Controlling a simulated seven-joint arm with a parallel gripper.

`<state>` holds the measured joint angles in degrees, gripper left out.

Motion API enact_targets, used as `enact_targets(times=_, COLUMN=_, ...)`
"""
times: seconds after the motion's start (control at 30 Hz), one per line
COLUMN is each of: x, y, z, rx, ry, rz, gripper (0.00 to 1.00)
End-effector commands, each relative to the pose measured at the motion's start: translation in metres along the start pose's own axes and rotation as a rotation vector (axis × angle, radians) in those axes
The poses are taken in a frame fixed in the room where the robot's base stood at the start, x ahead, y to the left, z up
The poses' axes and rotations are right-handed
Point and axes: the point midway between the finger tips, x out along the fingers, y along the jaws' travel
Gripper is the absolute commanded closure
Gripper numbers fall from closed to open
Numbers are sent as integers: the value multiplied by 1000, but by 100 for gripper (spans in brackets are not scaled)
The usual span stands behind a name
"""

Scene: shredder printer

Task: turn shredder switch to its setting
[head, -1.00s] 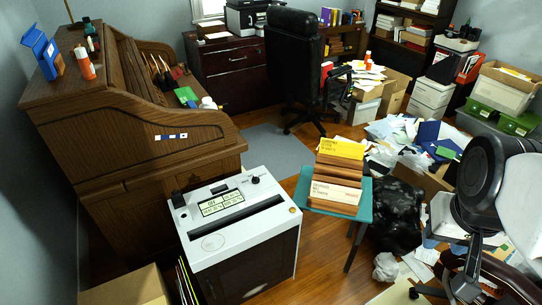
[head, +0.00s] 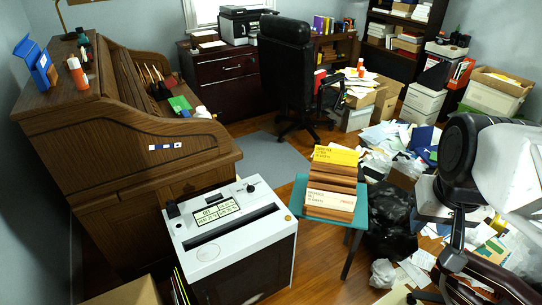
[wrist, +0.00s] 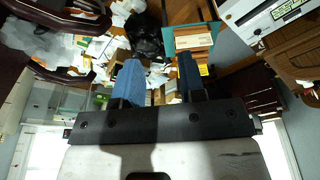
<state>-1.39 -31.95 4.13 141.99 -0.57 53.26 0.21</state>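The shredder (head: 205,255) stands at the lower middle of the head view, with a white top, a dark slot and a printed label (head: 215,212). A small black knob (head: 250,188) sits on its top near the back right corner, and a black block (head: 172,210) sits at the back left. I cannot read the switch's setting. Part of the shredder also shows at the upper right of the wrist view (wrist: 264,20). My gripper (wrist: 160,68) has its two blue-padded fingers apart, with nothing between them. It is away from the shredder; its fingertips are not clear in the head view.
A teal stool (head: 325,211) bearing folders stands right of the shredder. A wooden roll-top desk (head: 110,160) stands behind and left. A black bag (head: 390,220) and scattered papers lie right of the stool. A cardboard box (head: 125,293) is at the front left.

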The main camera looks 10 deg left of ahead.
Motion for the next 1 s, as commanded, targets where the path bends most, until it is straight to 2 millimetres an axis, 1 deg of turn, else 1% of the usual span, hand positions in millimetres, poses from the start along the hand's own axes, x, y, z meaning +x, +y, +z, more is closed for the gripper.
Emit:
enact_targets(times=0.03, x=2, y=-3, z=-10, rx=-12, ry=-6, rz=-2, gripper=63)
enact_targets(times=0.1, x=3, y=-8, z=-25, rx=-29, ry=-11, rz=-5, gripper=63)
enact_targets(times=0.33, x=10, y=-24, z=-73, rx=-82, ry=-25, rz=-13, gripper=63)
enact_targets(times=0.57, x=23, y=-45, z=-119, rx=-137, ry=-42, rz=-22, gripper=63)
enact_targets(times=0.77, x=38, y=-65, z=-159, rx=-183, ry=-54, rz=-29, gripper=63)
enact_targets(times=1.0, x=61, y=-94, z=-204, rx=-240, ry=-70, rz=-36, gripper=63)
